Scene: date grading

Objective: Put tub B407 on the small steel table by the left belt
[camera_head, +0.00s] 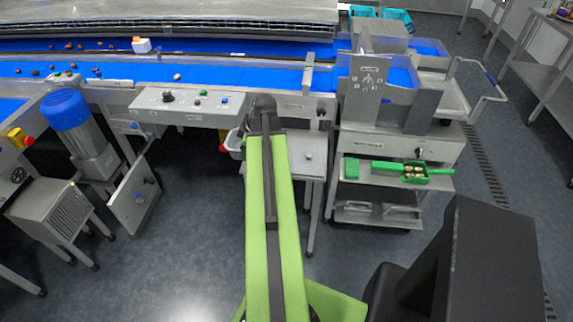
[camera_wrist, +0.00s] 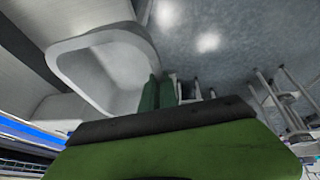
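A pale tub (camera_wrist: 105,62) fills the upper left of the wrist view, tilted in the picture, its inside bare where it shows. My gripper (camera_wrist: 158,90) has its two dark green fingers close together at the tub's rim, one inside and one outside, apparently pinching the wall. In the head view, the tub (camera_head: 236,143) shows partly beside my arm, which hides the gripper. I cannot read a label on it.
Blue belts (camera_head: 230,73) run behind, with scattered dates and a small white and orange container (camera_head: 141,45). A steel trolley (camera_head: 378,172) with a green scoop (camera_head: 414,172) stands right. A blue motor (camera_head: 66,110) stands left. Open floor (camera_head: 190,240) lies in front.

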